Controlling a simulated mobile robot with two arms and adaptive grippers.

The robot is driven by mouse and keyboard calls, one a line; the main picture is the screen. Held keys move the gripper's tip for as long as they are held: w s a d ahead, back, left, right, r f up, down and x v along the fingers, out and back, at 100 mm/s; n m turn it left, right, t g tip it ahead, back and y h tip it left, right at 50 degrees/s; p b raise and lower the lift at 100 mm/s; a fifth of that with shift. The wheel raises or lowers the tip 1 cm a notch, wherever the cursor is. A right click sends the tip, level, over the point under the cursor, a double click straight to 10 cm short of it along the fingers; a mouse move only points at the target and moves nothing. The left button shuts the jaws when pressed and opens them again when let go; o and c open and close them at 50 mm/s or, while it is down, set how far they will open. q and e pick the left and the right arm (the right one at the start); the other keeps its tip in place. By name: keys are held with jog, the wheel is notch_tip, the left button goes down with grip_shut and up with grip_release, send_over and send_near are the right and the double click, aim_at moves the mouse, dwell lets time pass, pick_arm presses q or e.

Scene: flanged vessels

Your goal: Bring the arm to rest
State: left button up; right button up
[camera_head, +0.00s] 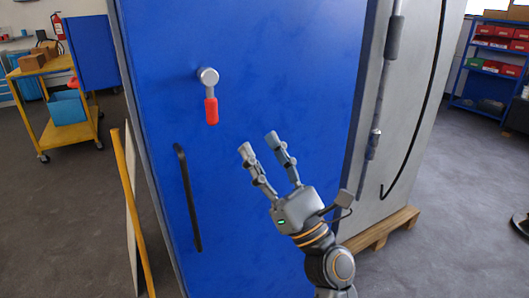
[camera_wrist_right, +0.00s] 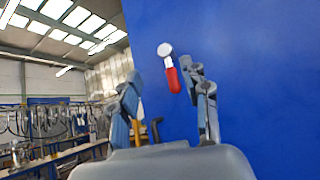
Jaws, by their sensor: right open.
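My right gripper (camera_head: 259,142) is open and empty in front of a large blue door panel (camera_head: 290,60). Its fingers point up and to the left in the head view. In the right wrist view the two fingers (camera_wrist_right: 166,85) stand apart with nothing between their tips. A metal lever with a red grip (camera_head: 210,108) hangs down on the blue panel, above and left of the gripper. The lever also shows in the right wrist view (camera_wrist_right: 173,78), near the right-hand finger; I see no contact. My left gripper is in neither view.
A long black handle (camera_head: 187,195) is on the panel's left part. A yellow post (camera_head: 134,215) leans at the left. A yellow cart (camera_head: 45,75) stands behind it. A grey cabinet (camera_head: 410,110) on a wooden pallet (camera_head: 380,232) is at right. Floor at right is mostly clear.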

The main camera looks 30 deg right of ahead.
dwell(0.4)
